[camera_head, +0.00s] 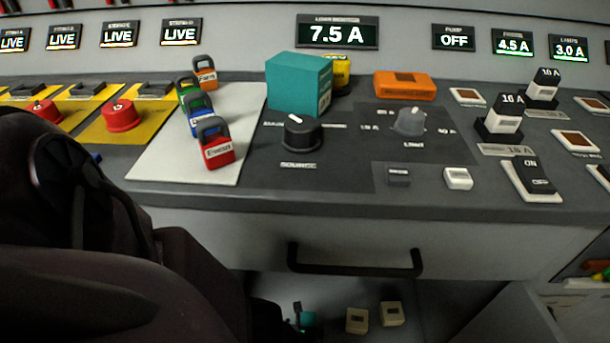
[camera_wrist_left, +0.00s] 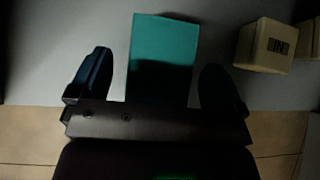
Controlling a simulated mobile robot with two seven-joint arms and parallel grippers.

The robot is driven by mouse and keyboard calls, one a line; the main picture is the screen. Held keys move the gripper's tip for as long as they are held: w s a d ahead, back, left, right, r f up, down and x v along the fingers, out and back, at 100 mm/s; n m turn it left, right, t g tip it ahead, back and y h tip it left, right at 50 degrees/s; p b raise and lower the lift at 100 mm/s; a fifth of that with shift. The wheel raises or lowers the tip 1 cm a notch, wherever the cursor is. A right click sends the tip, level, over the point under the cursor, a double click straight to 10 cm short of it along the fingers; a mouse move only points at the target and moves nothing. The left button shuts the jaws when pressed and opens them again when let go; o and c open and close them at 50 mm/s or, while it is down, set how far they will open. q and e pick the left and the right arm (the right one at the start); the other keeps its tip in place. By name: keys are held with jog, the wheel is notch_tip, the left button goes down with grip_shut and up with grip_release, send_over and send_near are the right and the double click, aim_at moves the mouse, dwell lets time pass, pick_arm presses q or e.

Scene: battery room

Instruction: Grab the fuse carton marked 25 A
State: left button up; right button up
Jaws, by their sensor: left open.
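A teal carton (camera_wrist_left: 165,50) stands between the two fingers of my left gripper (camera_wrist_left: 157,84) in the left wrist view. The fingers are open, with a gap on each side of the carton. In the head view the teal carton (camera_head: 307,320) shows only in part, low in the space under the console, beside my left gripper. Two cream cartons (camera_head: 357,320) (camera_head: 392,314) stand to its right; one also shows in the wrist view (camera_wrist_left: 263,47). The marks on these cartons are too small or hidden to read. My right gripper is not in view.
Above is the console front with a dark bar handle (camera_head: 355,262). A larger teal box (camera_head: 298,84), an orange box (camera_head: 405,85) and several padlocks (camera_head: 213,143) are on the console top. The cream cartons stand close to the right finger's side.

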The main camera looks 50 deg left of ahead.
pick_arm(q)
jog(key=shift+w+f, duration=0.1)
jog(key=shift+w, duration=0.05)
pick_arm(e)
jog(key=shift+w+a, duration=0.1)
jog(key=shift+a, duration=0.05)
pick_arm(q)
jog(key=shift+c, duration=0.4)
jog(key=shift+a, duration=0.1)
jog(key=c, duration=1.2)
jog(key=shift+c, duration=0.2)
jog(key=shift+w+r+p, duration=0.15)
jog(key=shift+r+p, duration=0.25)
jog(key=shift+r, duration=0.2)
jog(key=r+p, duration=0.1)
jog(key=r, duration=0.1)
jog(key=r+p, duration=0.4)
jog(key=r, duration=0.1)
jog(key=shift+w+r, duration=0.1)
jog(key=shift+w, duration=0.2)
jog(key=shift+s+r+p, duration=0.2)
jog(key=shift+r+p, duration=0.2)
jog(key=shift+r, duration=0.05)
jog(key=shift+s+r+p, duration=0.2)
jog(key=shift+r+p, duration=0.2)
jog(key=shift+r, duration=0.05)
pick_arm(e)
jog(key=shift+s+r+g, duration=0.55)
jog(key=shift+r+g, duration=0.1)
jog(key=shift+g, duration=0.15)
